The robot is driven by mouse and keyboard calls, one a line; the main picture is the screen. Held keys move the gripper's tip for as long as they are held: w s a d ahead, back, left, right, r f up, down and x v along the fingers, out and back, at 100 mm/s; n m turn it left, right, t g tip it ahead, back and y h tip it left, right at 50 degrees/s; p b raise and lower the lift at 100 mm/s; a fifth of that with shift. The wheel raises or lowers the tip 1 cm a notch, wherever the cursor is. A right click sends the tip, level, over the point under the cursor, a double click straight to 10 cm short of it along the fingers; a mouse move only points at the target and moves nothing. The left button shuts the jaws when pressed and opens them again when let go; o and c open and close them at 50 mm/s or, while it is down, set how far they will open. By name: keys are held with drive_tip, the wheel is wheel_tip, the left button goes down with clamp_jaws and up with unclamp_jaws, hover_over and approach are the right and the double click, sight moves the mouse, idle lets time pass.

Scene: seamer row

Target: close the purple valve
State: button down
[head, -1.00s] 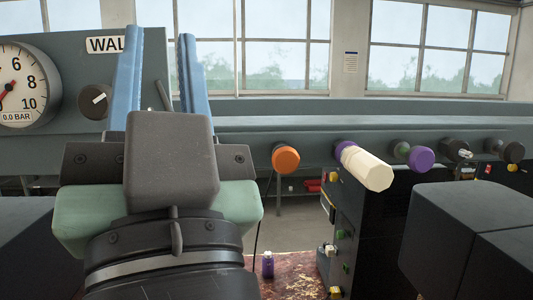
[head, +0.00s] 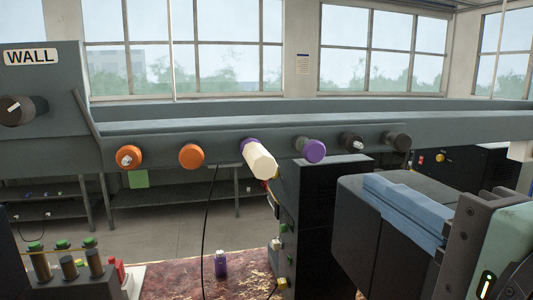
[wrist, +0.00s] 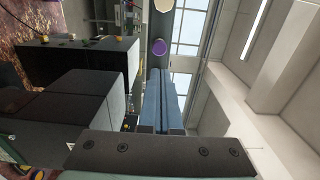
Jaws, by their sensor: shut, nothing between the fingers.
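A purple knob (head: 314,151) sits on the grey rail, right of middle; the wrist view shows a purple disc (wrist: 159,47) beyond my fingers. Just left of it in the head view is another purple knob (head: 249,142) with a long cream faceted piece (head: 262,162) sticking out from it; a cream part also shows in the wrist view (wrist: 163,5). I cannot tell which is the valve named. My gripper (head: 380,184) is at the lower right of the head view, its blue fingers (wrist: 160,74) together and empty, apart from both knobs.
Two orange knobs (head: 191,155) are to the left on the rail, and dark knobs (head: 397,142) to the right. A black cabinet (head: 325,215) stands below the purple knobs. A small purple bottle (head: 221,263) stands on a reddish worn surface (head: 180,285).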

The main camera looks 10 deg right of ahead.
sight(316, 152)
drive_tip(key=w+p, duration=0.1)
drive_tip(key=w, duration=0.3)
drive_tip(key=w+p, duration=0.1)
drive_tip(key=w, duration=0.3)
drive_tip(key=w+p, duration=0.1)
drive_tip(key=w, duration=0.3)
drive_tip(key=shift+a+p, duration=0.25)
drive_tip(key=shift+p, duration=0.1)
